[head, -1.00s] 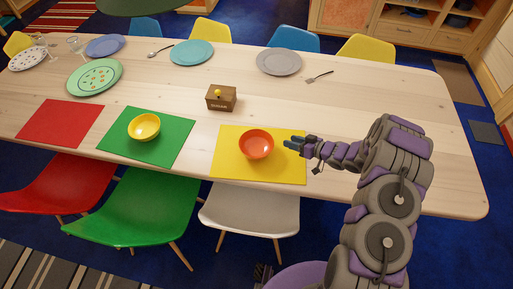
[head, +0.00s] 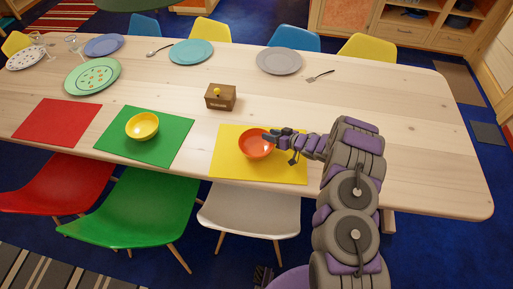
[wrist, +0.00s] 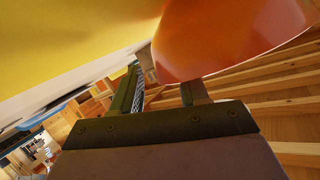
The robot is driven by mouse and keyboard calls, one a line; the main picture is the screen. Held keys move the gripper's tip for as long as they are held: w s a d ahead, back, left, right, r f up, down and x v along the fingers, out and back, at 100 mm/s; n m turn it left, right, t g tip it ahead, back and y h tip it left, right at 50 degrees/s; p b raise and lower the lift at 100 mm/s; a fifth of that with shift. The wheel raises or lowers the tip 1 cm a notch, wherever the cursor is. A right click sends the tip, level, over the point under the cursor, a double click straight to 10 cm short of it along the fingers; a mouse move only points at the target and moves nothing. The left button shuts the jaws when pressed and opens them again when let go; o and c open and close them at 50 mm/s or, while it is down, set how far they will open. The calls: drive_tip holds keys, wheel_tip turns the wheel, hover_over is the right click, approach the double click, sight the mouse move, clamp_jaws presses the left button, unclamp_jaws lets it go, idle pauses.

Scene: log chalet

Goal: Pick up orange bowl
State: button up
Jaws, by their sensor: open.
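The orange bowl (head: 255,145) stands upright on the yellow placemat (head: 232,172) in the head view. My gripper (head: 272,136) is at the bowl's right rim, its fingertips overlapping the rim in the picture. In the wrist view the orange bowl (wrist: 225,35) fills the upper right, close in front of the fingers. My gripper (wrist: 165,88) is open there, with the two fingers apart. The bowl wall is near the right finger; I cannot tell whether it touches or lies between the fingers.
A yellow bowl (head: 142,126) stands on a green placemat (head: 118,148) to the left. A wooden box (head: 220,98) stands behind the orange bowl. Plates, including a grey plate (head: 279,61), line the far side. A white chair (head: 250,208) is at the near edge. The table's right side is clear.

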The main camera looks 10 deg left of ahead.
drive_tip(key=shift+x, duration=0.9)
drive_tip(key=shift+d, duration=0.1)
clamp_jaws()
drive_tip(key=shift+s, duration=0.1)
idle(0.6)
